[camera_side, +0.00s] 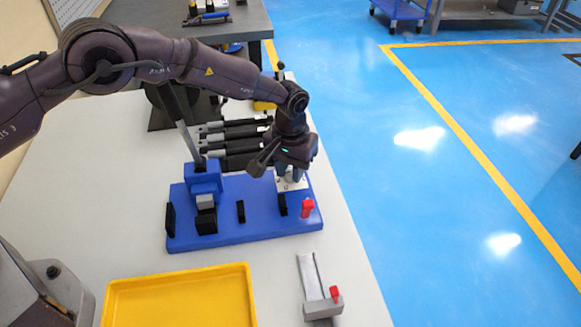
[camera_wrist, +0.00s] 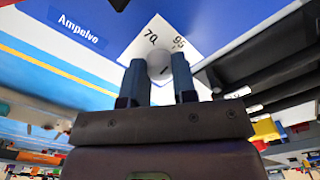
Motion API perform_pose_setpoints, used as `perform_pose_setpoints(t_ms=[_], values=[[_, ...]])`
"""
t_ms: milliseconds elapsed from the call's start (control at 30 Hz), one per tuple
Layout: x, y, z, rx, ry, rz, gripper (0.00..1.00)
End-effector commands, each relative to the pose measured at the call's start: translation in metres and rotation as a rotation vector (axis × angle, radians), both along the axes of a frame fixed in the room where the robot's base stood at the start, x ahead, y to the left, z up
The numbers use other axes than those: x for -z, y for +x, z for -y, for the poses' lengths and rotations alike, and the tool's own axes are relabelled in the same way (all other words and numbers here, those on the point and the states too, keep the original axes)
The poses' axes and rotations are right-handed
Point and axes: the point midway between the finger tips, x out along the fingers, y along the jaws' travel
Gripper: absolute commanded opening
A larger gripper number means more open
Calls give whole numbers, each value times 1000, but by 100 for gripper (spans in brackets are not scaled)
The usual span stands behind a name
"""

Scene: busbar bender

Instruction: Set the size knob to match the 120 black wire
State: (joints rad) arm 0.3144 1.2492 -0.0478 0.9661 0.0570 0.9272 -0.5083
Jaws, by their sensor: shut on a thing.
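The size knob (camera_wrist: 159,65) is a small pale round knob on a white dial plate (camera_wrist: 135,50) printed with 70 and 95. In the wrist view my gripper (camera_wrist: 160,75) has one blue finger on each side of the knob and is shut on it. In the side view my gripper (camera_side: 290,174) points down at the dial plate (camera_side: 293,185) on the right end of the blue bender (camera_side: 255,229); the knob is hidden there. Several black wires (camera_side: 238,143) lie behind the bender; I cannot read their sizes. No 120 mark shows, and the knob's setting is unclear.
A lever (camera_side: 182,125) rises from the bender's left block. A red piece (camera_side: 307,208) stands at its right front corner. A yellow tray (camera_side: 180,275) and a grey tool with a red tab (camera_side: 318,300) lie in front. The white table is clear at left.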

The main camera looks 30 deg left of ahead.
Motion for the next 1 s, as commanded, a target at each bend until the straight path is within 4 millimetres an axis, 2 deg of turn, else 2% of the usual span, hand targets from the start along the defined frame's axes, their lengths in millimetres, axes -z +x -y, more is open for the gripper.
perform_pose_setpoints(t_ms=[1000], values=[[-1, 0, 0, 944, 0, -1, 2]])
